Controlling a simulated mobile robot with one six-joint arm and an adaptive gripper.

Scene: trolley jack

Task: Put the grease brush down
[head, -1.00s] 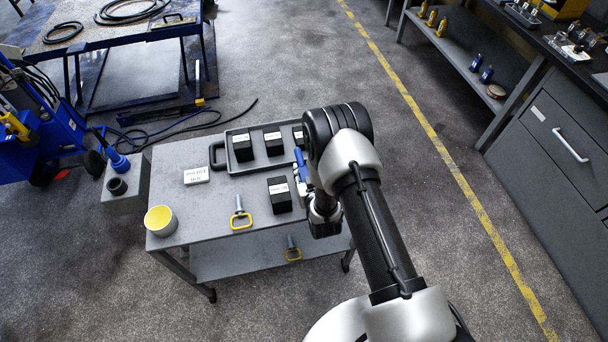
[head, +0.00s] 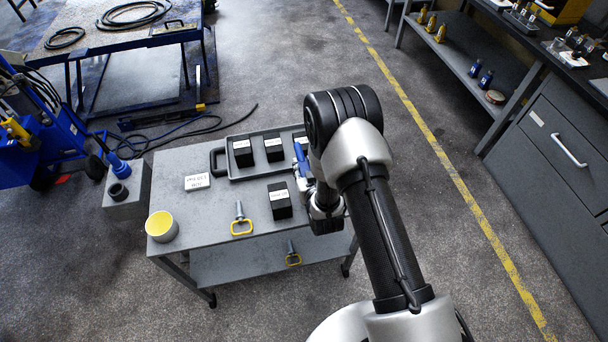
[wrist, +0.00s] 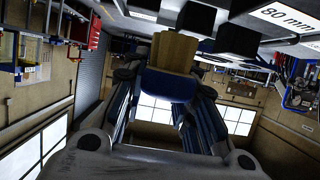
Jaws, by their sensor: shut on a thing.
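My gripper (wrist: 168,100) is shut on the grease brush. In the wrist view the brush shows as a tan block (wrist: 172,50) with a blue part (wrist: 170,85) between my fingers. In the head view my gripper (head: 302,165) is mostly hidden behind my own arm, at the right end of the grey trolley top (head: 215,215). A blue part shows there, but I cannot tell whether it is brush or finger. I cannot tell whether the brush touches the surface.
A grey tray (head: 217,163) holding black boxes lies at the trolley's back. Another black box (head: 280,201), a yellow-handled eye bolt (head: 240,222), a white sign (head: 197,182) and a yellow-topped cup (head: 162,226) stand on the top. The front left is fairly clear.

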